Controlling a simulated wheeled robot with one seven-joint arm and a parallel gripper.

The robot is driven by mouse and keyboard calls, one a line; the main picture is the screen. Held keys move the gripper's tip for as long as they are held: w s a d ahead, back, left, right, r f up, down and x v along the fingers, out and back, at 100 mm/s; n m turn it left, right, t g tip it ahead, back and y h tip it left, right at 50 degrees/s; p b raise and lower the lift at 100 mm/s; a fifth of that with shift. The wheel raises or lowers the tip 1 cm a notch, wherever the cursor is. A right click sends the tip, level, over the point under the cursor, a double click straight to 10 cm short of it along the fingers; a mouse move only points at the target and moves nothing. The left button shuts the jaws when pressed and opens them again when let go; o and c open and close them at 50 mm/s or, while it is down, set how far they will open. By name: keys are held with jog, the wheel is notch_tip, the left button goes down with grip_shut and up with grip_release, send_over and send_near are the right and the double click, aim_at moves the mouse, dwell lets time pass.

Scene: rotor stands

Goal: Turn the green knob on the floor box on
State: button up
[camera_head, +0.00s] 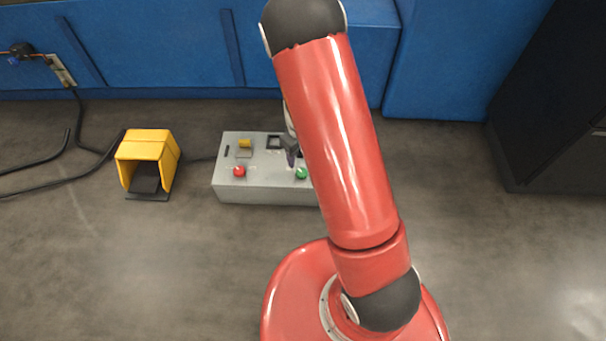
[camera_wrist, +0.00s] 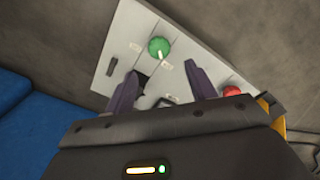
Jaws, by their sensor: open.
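The grey floor box (camera_head: 262,190) sits on the floor, partly hidden behind my red arm in the head view. Its top panel also shows in the wrist view (camera_wrist: 128,35). The green knob (camera_head: 301,173) is near the box's front edge, beside my arm. In the wrist view the green knob (camera_wrist: 159,47) has a pale pointer mark on its lower side, and lies beyond my fingertips. My gripper (camera_wrist: 166,80) is open, its two dark fingers apart above the panel with nothing between them. In the head view my gripper (camera_head: 291,155) is just behind the green knob, mostly hidden by my arm.
A red knob (camera_head: 239,171) and a yellow switch (camera_head: 245,143) are on the same box. A yellow pedal housing (camera_head: 148,160) stands to the left, with black cables (camera_head: 80,180) on the floor. A blue wall (camera_head: 170,45) is behind; a dark cabinet (camera_head: 555,110) stands at right.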

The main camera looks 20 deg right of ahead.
aim_at(301, 171)
notch_tip(301, 171, down, 8)
jog(key=shift+b, duration=0.8)
jog(key=c, duration=1)
